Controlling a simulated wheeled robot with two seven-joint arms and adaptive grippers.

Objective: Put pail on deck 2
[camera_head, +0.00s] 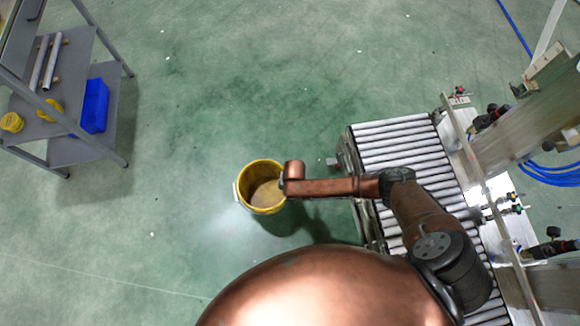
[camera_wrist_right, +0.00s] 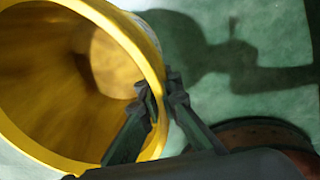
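The yellow pail (camera_head: 247,175) is left of the roller conveyor in the head view, its open mouth facing up toward the camera. My right arm reaches it from the right, with the right gripper (camera_head: 284,186) at the pail's right rim. In the right wrist view the pail (camera_wrist_right: 60,85) fills the left side. There the right gripper's fingertips (camera_wrist_right: 163,90) are closed with the rim between them. The arm's shadow lies apart from it on the floor, so the pail appears raised. My left gripper is not in view. A grey shelf cart (camera_head: 90,150) with decks stands at upper left.
The cart holds a blue bin (camera_head: 95,105), metal tubes (camera_head: 47,62) and yellow rolls (camera_head: 12,122). The roller conveyor (camera_head: 395,135) and its frame lie to the right. Green floor (camera_head: 190,120) between cart and pail is clear.

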